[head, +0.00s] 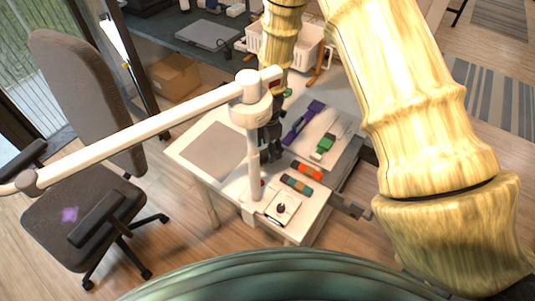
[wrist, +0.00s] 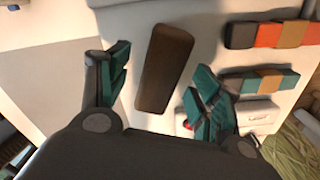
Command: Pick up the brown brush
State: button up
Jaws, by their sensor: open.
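The brown brush (wrist: 163,68) shows in the wrist view as a dark brown, rounded bar lying on the white tabletop. It lies between the two teal-padded fingers of my gripper (wrist: 161,64), which is open and empty. The left finger is beside the brush's left edge with a small gap, and the right finger stands to its right; I cannot tell the exact height above it. The brush's lower end comes close to the gripper body. In the head view my gripper (head: 271,146) is over the table, partly behind a white post, and I cannot make out the brush.
Orange-and-dark (wrist: 275,34) and teal-and-orange (wrist: 262,79) banded bars lie right of the brush. On the white table (head: 228,186) are also purple (head: 303,120) and green (head: 323,147) items. A white jointed stand arm (head: 150,127) crosses in front. An office chair (head: 85,205) stands left.

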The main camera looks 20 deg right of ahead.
jog(key=shift+s+f+p, duration=0.1)
jog(key=shift+f+p, duration=0.35)
jog(key=shift+f, duration=1.05)
jog(key=shift+c, duration=0.3)
jog(key=c, duration=1.2)
jog(key=shift+r, duration=0.1)
jog(key=shift+r+b, duration=1.65)
jog(key=shift+r, duration=3.3)
